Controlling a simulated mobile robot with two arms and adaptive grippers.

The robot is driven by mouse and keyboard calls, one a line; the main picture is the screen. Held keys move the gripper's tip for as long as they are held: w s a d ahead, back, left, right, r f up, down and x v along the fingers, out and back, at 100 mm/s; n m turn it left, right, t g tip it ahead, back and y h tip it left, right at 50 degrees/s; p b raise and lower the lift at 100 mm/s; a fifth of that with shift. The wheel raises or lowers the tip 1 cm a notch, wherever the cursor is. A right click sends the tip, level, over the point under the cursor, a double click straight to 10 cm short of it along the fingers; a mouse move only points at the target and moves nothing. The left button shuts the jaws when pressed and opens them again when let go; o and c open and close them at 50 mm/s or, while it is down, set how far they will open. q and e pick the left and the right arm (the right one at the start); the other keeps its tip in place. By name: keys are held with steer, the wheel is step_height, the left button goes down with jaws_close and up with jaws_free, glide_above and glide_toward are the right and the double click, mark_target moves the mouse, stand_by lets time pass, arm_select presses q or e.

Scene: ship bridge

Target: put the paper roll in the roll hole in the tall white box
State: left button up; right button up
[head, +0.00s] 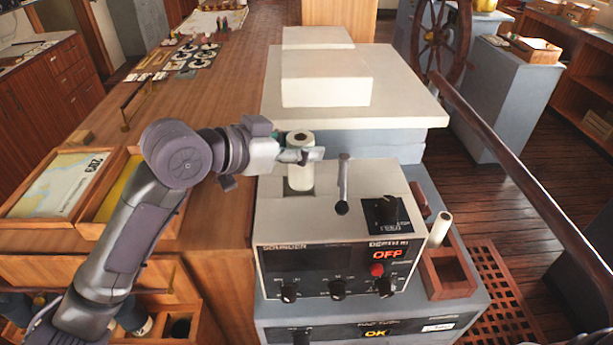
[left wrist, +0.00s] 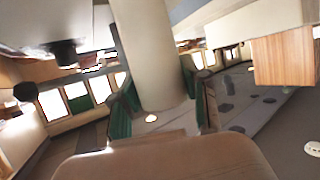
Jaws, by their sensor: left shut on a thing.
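The white paper roll (head: 300,179) stands upright at the left of the top of the tall white box (head: 370,225). My left gripper (head: 301,155) is shut around the upper part of the roll. In the left wrist view the roll (left wrist: 148,50) sits between the green-padded fingers (left wrist: 160,112). The roll's lower end meets the box top in the picture. My right gripper is not in view.
A feed knob (head: 386,210) is further right. A pale raised block (head: 327,78) stands behind.

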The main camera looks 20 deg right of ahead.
mark_target(291, 175)
arm_select(q)
steer(key=shift+s+a+f, duration=0.1)
steer(key=shift+a+f, duration=0.2)
steer(key=shift+f, duration=0.25)
steer(key=shift+s+a+f, duration=0.1)
steer(key=shift+a+f, duration=0.15)
steer(key=shift+f, duration=0.3)
steer(key=f, duration=0.1)
steer(key=d+f+p, duration=0.1)
steer(key=f, duration=0.1)
steer(key=shift+w+f, duration=0.15)
steer(key=shift+f, duration=0.05)
steer(key=shift+a, duration=0.25)
steer(key=shift+f, duration=0.2)
steer(key=o, duration=1)
steer(key=shift+d, duration=0.1)
steer(key=shift+o, duration=1.4)
steer(key=shift+r, duration=0.15)
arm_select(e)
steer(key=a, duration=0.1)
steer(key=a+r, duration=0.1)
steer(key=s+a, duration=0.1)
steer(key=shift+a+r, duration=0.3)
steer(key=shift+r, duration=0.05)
